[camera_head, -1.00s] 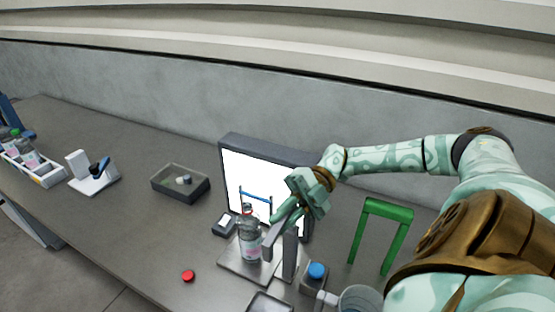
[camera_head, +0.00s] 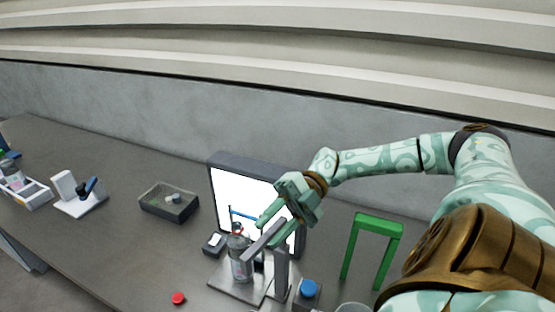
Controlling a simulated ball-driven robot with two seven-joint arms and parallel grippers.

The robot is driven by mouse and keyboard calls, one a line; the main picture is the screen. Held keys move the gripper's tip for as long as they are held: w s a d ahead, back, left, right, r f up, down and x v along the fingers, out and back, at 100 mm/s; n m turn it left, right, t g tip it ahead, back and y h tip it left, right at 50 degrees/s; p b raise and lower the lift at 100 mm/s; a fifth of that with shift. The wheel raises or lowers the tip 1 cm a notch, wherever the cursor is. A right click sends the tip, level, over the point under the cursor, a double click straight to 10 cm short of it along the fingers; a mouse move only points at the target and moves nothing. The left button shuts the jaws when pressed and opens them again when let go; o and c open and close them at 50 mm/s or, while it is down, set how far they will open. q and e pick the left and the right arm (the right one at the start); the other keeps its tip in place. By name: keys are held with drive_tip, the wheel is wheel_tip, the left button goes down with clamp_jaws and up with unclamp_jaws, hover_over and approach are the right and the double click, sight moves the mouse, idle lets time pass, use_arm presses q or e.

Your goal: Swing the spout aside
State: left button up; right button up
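The spout (camera_head: 264,241) is a grey bar on top of a grey post (camera_head: 281,272), on a flat metal base plate (camera_head: 229,283). The bottle stands upright on the plate. My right gripper (camera_head: 276,221), pale green, is just above and behind the spout. Its fingers are apart with nothing seen between them; whether one touches the spout I cannot tell. My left gripper is not in view.
A bright-faced panel (camera_head: 228,193) stands behind the bottle. Near the post are a blue-topped button box (camera_head: 308,291) and a green frame (camera_head: 378,226). A red cap (camera_head: 178,298), dark tray (camera_head: 169,204), white stand (camera_head: 75,206) and bottle crate (camera_head: 27,195) lie leftward.

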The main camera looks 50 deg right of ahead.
drive_tip(key=s+a+r+p, duration=0.1)
drive_tip(key=s+a+r, duration=0.7)
drive_tip(key=s+a, duration=0.1)
drive_tip(key=shift+s+a+r+p, duration=0.15)
drive_tip(key=shift+a+r+p, duration=0.1)
drive_tip(key=shift+r+p, duration=0.15)
drive_tip(key=shift+c, duration=0.4)
